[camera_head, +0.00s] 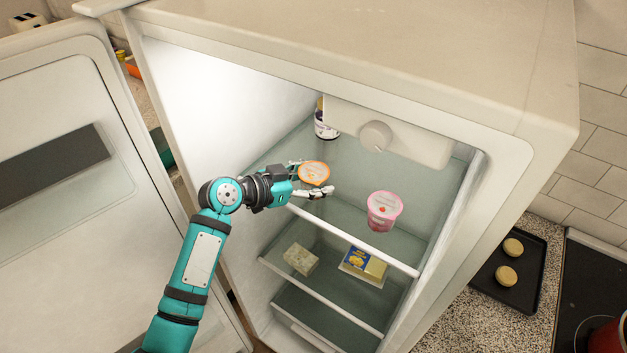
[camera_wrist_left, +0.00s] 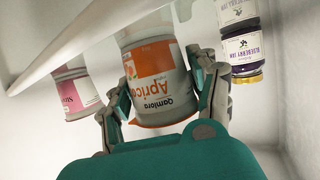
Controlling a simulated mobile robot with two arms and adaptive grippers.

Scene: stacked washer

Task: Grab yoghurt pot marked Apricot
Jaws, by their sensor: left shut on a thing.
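The yoghurt pot marked Apricot (camera_head: 314,172) has an orange lid and is on the upper shelf inside the open fridge. In the left wrist view the pot (camera_wrist_left: 155,75) shows a white side with orange and the letters "Aprico". My left gripper (camera_head: 313,180) reaches in from the left and is shut on this pot, one finger on each side. In the wrist view the gripper's fingers (camera_wrist_left: 166,98) touch the pot's sides. I cannot tell whether the pot still rests on the shelf. My right gripper is in neither view.
A pink yoghurt pot (camera_head: 383,211) stands to the right on the same shelf (camera_head: 345,190). A blueberry jam jar (camera_head: 325,122) stands at the back; two jars (camera_wrist_left: 242,52) show in the wrist view. The fridge door (camera_head: 70,180) is open at left. Butter (camera_head: 364,266) lies on the lower shelf.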

